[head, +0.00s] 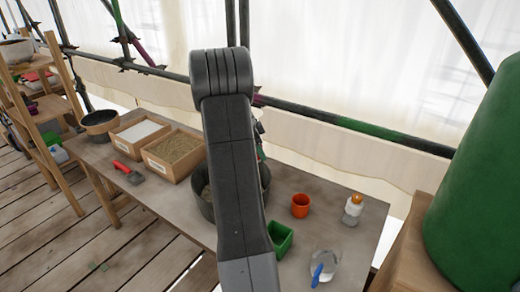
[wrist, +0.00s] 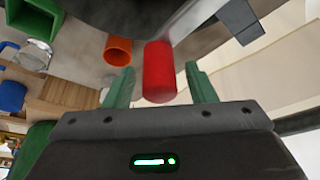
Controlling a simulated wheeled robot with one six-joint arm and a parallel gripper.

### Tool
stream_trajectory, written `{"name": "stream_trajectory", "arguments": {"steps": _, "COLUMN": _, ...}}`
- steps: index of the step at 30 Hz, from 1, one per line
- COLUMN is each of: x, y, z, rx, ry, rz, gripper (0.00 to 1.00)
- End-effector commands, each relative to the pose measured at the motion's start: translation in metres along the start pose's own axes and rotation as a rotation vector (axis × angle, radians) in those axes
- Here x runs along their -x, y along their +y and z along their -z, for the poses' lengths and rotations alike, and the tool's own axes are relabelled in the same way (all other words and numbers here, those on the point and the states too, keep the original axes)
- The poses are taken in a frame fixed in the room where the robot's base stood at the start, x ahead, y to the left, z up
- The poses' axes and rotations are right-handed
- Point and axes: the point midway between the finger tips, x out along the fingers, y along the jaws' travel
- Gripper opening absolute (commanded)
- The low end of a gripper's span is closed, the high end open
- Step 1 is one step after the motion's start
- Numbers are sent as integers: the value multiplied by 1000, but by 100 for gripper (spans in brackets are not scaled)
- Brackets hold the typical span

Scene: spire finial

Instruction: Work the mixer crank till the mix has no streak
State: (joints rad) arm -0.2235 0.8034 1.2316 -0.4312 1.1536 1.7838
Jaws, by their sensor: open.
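The red crank handle (wrist: 159,72) is upright in the wrist view, at the end of a grey metal crank arm (wrist: 194,20). My gripper (wrist: 162,80) is open, with one green finger on each side of the handle. Gaps show between the handle and both fingers. In the head view the dark mixing tub (head: 264,184) stands on the bench, mostly hidden behind my arm. Only a sliver of its inside shows, so I cannot tell whether the mix has streaks. My gripper is mostly hidden there too.
On the bench (head: 338,228), an orange cup (head: 300,206), green box (head: 281,239), white bottle (head: 353,209) and clear container (head: 323,265) stand right of the tub. Two wooden trays, one with sand (head: 174,149), and a red-handled tool (head: 126,171) lie left. A green barrel (head: 480,190) is far right.

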Motion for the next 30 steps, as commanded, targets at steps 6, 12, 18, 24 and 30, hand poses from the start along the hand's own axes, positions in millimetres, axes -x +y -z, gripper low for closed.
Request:
{"name": "stream_trajectory", "arguments": {"steps": 6, "x": -6, "y": 0, "z": 0, "rx": 0, "ry": 0, "rz": -1, "gripper": 50}}
{"name": "stream_trajectory", "arguments": {"steps": 12, "x": -6, "y": 0, "z": 0, "rx": 0, "ry": 0, "rz": -1, "gripper": 41}}
{"name": "stream_trajectory", "arguments": {"steps": 18, "x": -6, "y": 0, "z": 0, "rx": 0, "ry": 0, "rz": -1, "gripper": 1}}
{"name": "stream_trajectory", "arguments": {"steps": 24, "x": -6, "y": 0, "z": 0, "rx": -3, "ry": 0, "rz": -2, "gripper": 0}}
{"name": "stream_trajectory", "arguments": {"steps": 30, "x": -6, "y": 3, "z": -1, "rx": -33, "ry": 0, "rz": -13, "gripper": 0}}
